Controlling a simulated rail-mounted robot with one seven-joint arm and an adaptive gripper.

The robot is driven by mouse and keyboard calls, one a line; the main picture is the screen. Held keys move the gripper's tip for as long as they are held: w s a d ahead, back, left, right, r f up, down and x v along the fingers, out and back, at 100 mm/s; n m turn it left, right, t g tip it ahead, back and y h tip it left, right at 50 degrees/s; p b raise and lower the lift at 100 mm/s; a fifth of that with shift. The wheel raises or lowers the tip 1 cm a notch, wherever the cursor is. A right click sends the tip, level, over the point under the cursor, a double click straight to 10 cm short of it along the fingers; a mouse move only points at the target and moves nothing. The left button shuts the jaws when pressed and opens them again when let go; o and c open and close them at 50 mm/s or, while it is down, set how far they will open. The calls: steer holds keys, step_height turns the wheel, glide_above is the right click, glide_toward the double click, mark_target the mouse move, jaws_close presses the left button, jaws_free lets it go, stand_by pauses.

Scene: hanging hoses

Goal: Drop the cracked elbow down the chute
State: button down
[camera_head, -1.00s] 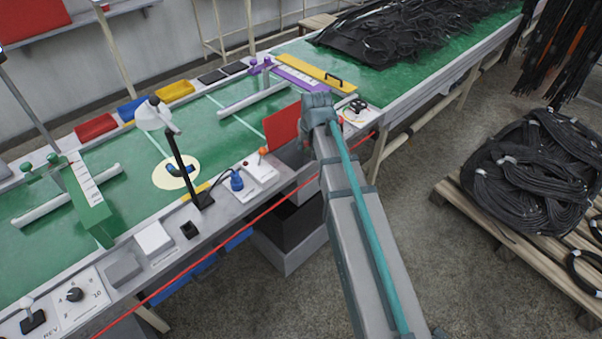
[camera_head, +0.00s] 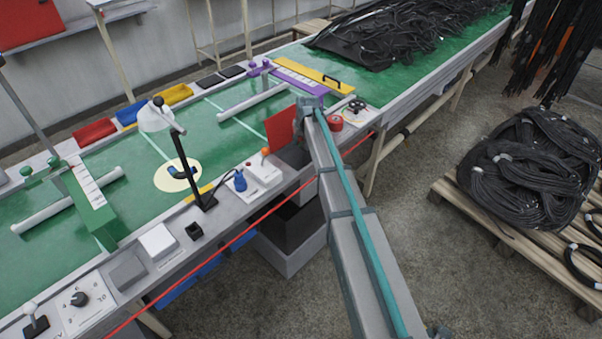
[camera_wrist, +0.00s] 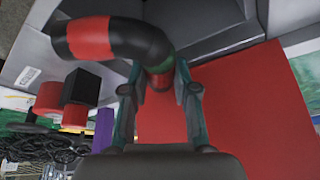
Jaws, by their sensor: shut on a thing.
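My gripper (camera_wrist: 160,82) is shut on a bent black elbow (camera_wrist: 118,38) with a red band, in the wrist view. The elbow's lower end sits between the fingertips and its bend reaches up and left. I cannot make out a crack. A grey chute mouth (camera_wrist: 215,40) lies beyond the elbow, beside an upright red panel (camera_wrist: 255,100). I cannot tell whether the elbow is over the opening. In the head view the red panel (camera_head: 281,127) stands at the bench's front edge; my arm hides the gripper, the elbow and most of the chute.
A red roll (camera_head: 335,123) lies right of my arm. A control box (camera_head: 264,171) sits left of the chute. A red cord (camera_head: 240,238) runs along the bench front.

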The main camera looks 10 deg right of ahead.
steer(key=shift+f+b, duration=0.75)
steer(key=shift+f, duration=1.35)
steer(key=c, duration=0.8)
jaws_free()
steer(key=shift+r, duration=0.1)
steer(key=v, duration=1.2)
